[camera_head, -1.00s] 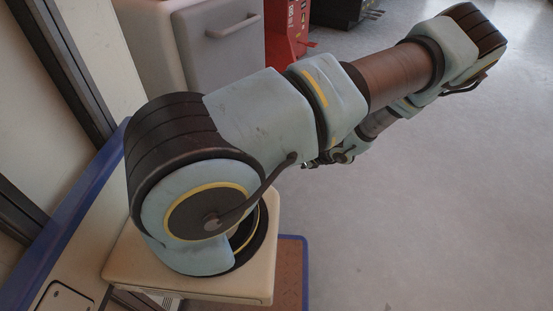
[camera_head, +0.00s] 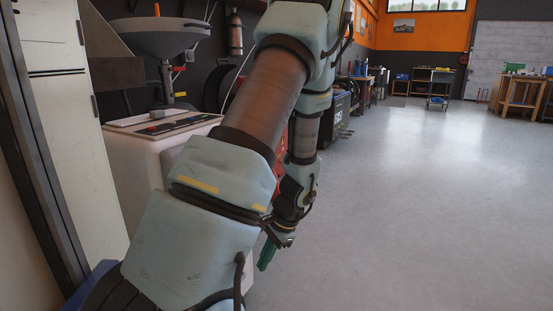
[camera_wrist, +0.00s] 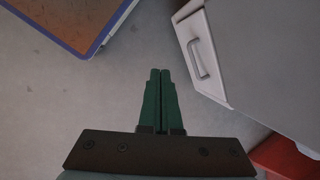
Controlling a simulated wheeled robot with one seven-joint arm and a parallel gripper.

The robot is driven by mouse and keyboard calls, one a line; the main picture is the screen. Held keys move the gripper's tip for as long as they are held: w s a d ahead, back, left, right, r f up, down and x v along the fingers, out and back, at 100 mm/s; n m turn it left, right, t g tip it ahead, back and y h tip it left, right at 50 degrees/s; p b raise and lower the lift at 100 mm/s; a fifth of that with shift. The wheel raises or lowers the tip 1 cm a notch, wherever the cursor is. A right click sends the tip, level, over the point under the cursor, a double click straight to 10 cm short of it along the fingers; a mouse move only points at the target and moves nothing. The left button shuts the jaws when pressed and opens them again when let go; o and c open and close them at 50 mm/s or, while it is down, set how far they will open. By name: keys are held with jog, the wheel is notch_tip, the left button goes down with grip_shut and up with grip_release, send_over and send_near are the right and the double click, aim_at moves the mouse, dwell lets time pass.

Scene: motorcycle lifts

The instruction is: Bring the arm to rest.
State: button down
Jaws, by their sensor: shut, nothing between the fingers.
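My arm rises across the middle of the head view, with its upper links bent and the forearm hanging down on the far side. My gripper (camera_head: 266,255) points downward beside the white cabinet, over the grey floor. In the wrist view my gripper (camera_wrist: 160,72) shows two green fingers lying side by side, shut with nothing between them. They point across bare floor. The fingers look clear of the things around them.
A light cabinet with a handle (camera_wrist: 226,62) stands close right of the fingers in the wrist view. A blue-edged brown platform (camera_wrist: 75,18) is at upper left. Open floor (camera_head: 420,190) lies to the right in the head view. Workbenches (camera_head: 522,98) stand far back.

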jog(key=s+a+r+n+t+h, duration=0.1)
jog(key=s+a+r+n+h, duration=0.15)
jog(key=r+n, duration=0.4)
jog(key=s+a+r+n+t+h, duration=0.1)
jog(key=s+r+n+h, duration=0.2)
jog(key=r, duration=0.6)
notch_tip(320, 180, up, 32)
jog(key=p, duration=3.1)
jog(key=shift+s+f+y+p, duration=0.2)
jog(key=shift+s+y+p, duration=0.15)
jog(key=shift+s+y, duration=0.1)
jog(key=shift+d, duration=0.1)
